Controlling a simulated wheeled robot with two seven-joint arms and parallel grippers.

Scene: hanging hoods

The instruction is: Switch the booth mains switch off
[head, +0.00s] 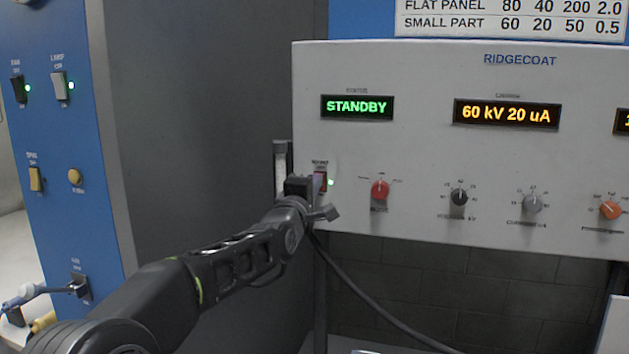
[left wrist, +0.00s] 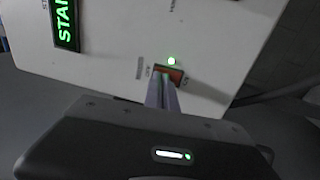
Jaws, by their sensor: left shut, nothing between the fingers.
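A red rocker switch (head: 321,180) sits at the left end of the pale control panel (head: 420,150). Its small label is too blurred to read for certain. A green lamp (head: 331,183) beside it is lit. The switch also shows in the left wrist view (left wrist: 176,74), with the lit lamp (left wrist: 171,61) next to it. My left gripper (head: 313,186) is at the switch in the head view. In the left wrist view its shut, empty fingers (left wrist: 163,82) reach the switch and cover part of it; I cannot tell whether they touch. My right gripper is not in view.
The panel's displays read STANDBY (head: 357,107) and 60 kV 20 uA (head: 507,114). A red knob (head: 380,190) and other knobs lie right of the switch. A blue cabinet (head: 75,140) with rocker switches stands left. A dark cable (head: 365,290) hangs below the panel.

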